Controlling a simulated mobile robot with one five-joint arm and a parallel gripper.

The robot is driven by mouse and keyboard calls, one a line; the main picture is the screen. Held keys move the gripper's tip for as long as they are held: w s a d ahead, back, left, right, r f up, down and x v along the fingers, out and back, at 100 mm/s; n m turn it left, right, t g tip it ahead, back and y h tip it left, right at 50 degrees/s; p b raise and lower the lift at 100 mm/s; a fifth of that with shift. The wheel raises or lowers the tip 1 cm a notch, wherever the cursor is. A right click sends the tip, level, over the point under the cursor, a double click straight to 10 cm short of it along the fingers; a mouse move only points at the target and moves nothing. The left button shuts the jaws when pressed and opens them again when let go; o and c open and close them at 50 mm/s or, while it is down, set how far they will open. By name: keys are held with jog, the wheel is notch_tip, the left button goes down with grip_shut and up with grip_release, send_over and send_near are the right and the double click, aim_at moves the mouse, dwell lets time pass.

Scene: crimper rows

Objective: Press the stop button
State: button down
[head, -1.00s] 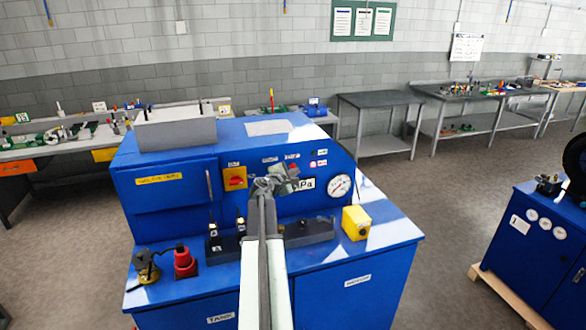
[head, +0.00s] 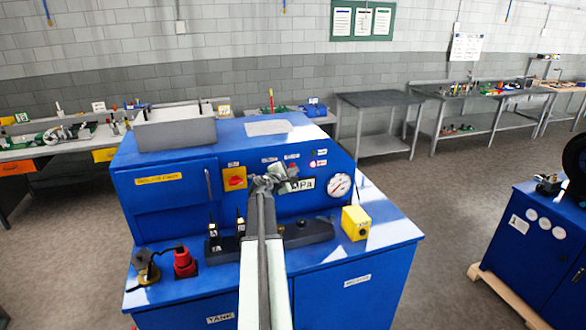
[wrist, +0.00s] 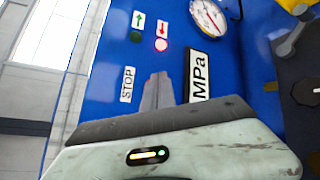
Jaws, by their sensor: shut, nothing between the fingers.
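The blue machine's front panel (head: 200,215) faces me. A small red button (head: 293,168) shows just above my gripper (head: 281,182) in the head view, partly covered by it. In the wrist view a white STOP label (wrist: 127,85) sits just left of my gripper fingers (wrist: 158,78). The fingers are shut and empty, pointing at the panel beside that label. The button is not seen in the wrist view; the fingers may hide it. I cannot tell whether the fingertips touch anything.
A red knob on a yellow plate (head: 233,178) is left of my gripper. The pressure gauge (head: 339,186) and MPa label (wrist: 200,77) are to its right. A lit red lamp (wrist: 161,44) is near the arrows. A yellow box (head: 355,222) stands on the ledge.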

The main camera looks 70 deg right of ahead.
jog(key=shift+w+d, duration=0.35)
jog(key=shift+d, duration=0.05)
dwell(0.9)
jog(key=shift+a, duration=0.1)
jog(key=shift+s+a, duration=0.55)
jog(key=shift+a, duration=0.1)
jog(key=s+a, duration=0.3)
jog(key=shift+s+a, duration=0.1)
jog(key=shift+a, duration=0.3)
dwell(0.4)
dwell(0.6)
